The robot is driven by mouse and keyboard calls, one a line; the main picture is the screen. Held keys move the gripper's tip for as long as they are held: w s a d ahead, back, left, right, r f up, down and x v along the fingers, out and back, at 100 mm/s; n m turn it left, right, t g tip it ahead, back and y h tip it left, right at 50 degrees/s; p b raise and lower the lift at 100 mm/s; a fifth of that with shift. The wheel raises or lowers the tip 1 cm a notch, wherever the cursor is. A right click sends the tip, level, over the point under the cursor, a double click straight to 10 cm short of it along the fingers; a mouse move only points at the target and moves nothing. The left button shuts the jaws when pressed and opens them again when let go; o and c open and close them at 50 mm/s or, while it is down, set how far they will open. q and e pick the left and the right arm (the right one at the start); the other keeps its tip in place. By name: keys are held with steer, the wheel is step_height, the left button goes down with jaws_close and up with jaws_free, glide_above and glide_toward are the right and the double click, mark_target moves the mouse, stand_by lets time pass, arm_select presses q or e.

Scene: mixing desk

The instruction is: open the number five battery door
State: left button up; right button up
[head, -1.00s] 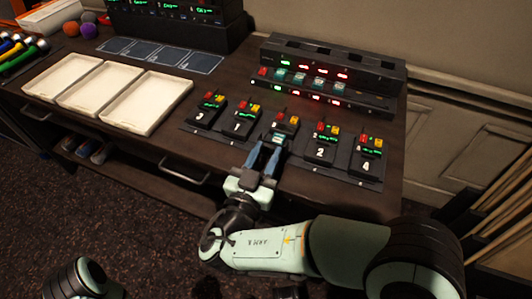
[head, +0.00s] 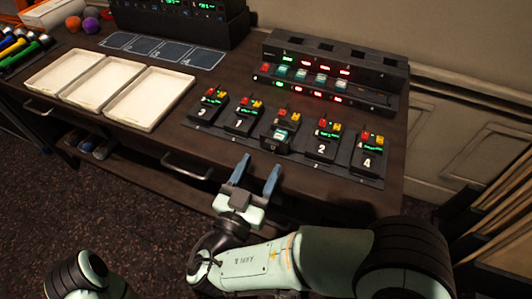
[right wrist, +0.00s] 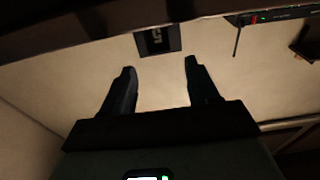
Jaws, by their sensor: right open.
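The number five battery door belongs to the middle pack (head: 281,133) in the row of black numbered packs. The pack's front looks open, with a teal battery face showing and a dark flap (head: 274,147) low at the front. In the right wrist view a dark flap marked 5 (right wrist: 159,39) shows just beyond my fingertips. My right gripper (head: 257,168) is open and empty, in front of the desk edge and apart from the pack. Its two fingers also show apart in the right wrist view (right wrist: 160,68). My left gripper is out of view.
Packs 3 (head: 206,106), 1 (head: 243,117), 2 (head: 322,144) and 4 (head: 367,158) stand close on both sides. A rack (head: 330,75) with lit displays is behind. White trays (head: 150,98) lie to the left. A drawer handle (head: 187,168) sticks out below the desk edge.

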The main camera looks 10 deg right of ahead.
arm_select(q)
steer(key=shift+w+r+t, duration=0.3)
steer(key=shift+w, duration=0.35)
arm_select(e)
steer(key=r+v, duration=0.1)
steer(key=v, duration=0.7)
steer(key=shift+s+f, duration=0.15)
steer(key=shift+f, duration=0.35)
steer(key=shift+a, duration=0.1)
